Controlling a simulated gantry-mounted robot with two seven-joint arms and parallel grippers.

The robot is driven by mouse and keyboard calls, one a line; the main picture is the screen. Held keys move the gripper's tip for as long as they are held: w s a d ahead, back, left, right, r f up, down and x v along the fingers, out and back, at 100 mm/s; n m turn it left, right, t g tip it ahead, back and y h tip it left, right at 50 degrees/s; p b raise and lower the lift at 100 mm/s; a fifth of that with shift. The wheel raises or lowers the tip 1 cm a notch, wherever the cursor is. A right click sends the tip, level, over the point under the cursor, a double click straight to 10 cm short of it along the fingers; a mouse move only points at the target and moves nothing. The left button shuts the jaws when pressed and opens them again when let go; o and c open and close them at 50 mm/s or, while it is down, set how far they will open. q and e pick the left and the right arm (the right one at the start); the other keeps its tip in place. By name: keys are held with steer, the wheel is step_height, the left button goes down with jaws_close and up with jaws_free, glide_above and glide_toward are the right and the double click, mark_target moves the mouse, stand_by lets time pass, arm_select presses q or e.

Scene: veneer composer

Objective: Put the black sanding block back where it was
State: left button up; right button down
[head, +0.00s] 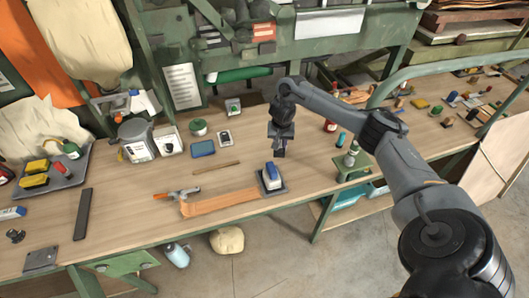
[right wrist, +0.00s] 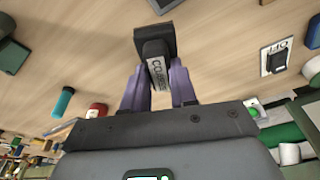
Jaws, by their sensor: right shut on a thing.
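The black sanding block (right wrist: 155,42) shows in the right wrist view, with a pale label on its side reading "CO" and further letters I cannot make out. The purple fingers of my right gripper (right wrist: 158,78) are shut on it from both sides. In the head view my right gripper (head: 280,146) points down over the bench, behind the blue and white tool. The block is only a small dark shape at its fingertips there. Whether the block touches the bench is hard to tell. My left gripper is not in view.
A blue and white tool (head: 271,171) sits on a dark plate by an orange wood strip (head: 220,201). A green stand (head: 352,164) is to the right.

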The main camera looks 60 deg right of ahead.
steer(key=w+f+b, duration=0.1)
steer(key=w, duration=0.1)
steer(key=w+f+b, duration=0.1)
steer(key=w+b, duration=0.1)
steer(key=w+f+b, duration=0.2)
steer(key=w, duration=0.1)
steer(key=shift+a+f, duration=0.1)
steer(key=shift+a, duration=0.05)
steer(key=shift+s+a+b+x, duration=0.2)
steer(key=shift+b+x, duration=0.55)
steer(key=shift+x, duration=0.25)
steer(key=shift+s+a+b+x, duration=0.1)
steer(key=shift+a+b+x, duration=0.1)
steer(key=shift+b+x, duration=0.7)
steer(key=shift+f, duration=0.1)
steer(key=shift+w+p, duration=0.1)
steer(key=shift+p, duration=0.2)
steer(key=c, duration=0.9)
jaws_free()
steer(key=shift+f, duration=0.15)
